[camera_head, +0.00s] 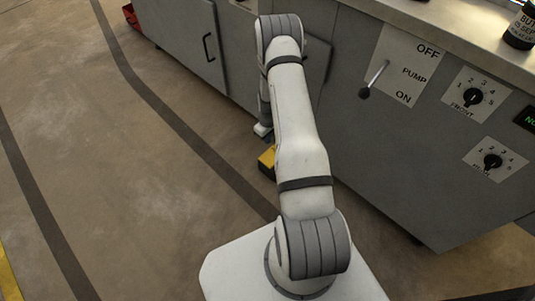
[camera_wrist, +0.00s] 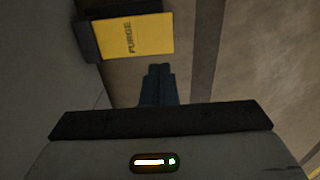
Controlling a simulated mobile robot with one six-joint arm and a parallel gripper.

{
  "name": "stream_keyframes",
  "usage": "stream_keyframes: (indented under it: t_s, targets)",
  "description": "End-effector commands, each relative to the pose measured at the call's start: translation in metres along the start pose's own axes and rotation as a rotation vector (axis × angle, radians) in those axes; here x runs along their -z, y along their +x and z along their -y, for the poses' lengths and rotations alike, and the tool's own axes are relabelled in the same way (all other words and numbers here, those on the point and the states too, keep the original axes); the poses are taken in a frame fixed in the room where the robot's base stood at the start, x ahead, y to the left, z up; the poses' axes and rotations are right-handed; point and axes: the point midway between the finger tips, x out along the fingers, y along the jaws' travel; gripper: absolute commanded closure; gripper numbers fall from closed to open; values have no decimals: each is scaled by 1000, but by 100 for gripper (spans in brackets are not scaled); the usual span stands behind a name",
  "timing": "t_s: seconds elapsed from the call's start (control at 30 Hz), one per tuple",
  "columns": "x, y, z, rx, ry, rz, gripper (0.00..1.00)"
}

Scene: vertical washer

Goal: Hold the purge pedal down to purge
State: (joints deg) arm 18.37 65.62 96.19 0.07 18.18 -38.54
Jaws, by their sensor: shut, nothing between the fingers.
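The purge pedal (camera_wrist: 134,37) is a yellow plate with the word PURGE on it, set in a dark frame low by the grey cabinet. In the head view the yellow pedal (camera_head: 267,158) shows only partly, behind my arm near the floor. My gripper (camera_wrist: 158,70) is shut and empty. In the wrist view its fingertips appear just below the pedal's picture edge, apart from it as far as I can see. Their height over the pedal is hard to judge. In the head view the fingers are mostly hidden by my arm.
The grey cabinet (camera_head: 425,170) stands along the right, with a pump lever (camera_head: 374,79) and dials (camera_head: 472,97) on its front. A dark bottle (camera_head: 522,28) stands on its top. A red object (camera_head: 131,16) lies far back. The floor at left is clear, with dark stripes.

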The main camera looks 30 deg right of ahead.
Motion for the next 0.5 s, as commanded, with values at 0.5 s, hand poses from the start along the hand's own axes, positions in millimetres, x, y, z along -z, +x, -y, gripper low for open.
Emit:
stream_keyframes:
  t_s: [0.5]
  targets:
    - [-1, 96, 0, 1, 1, 2, 100]
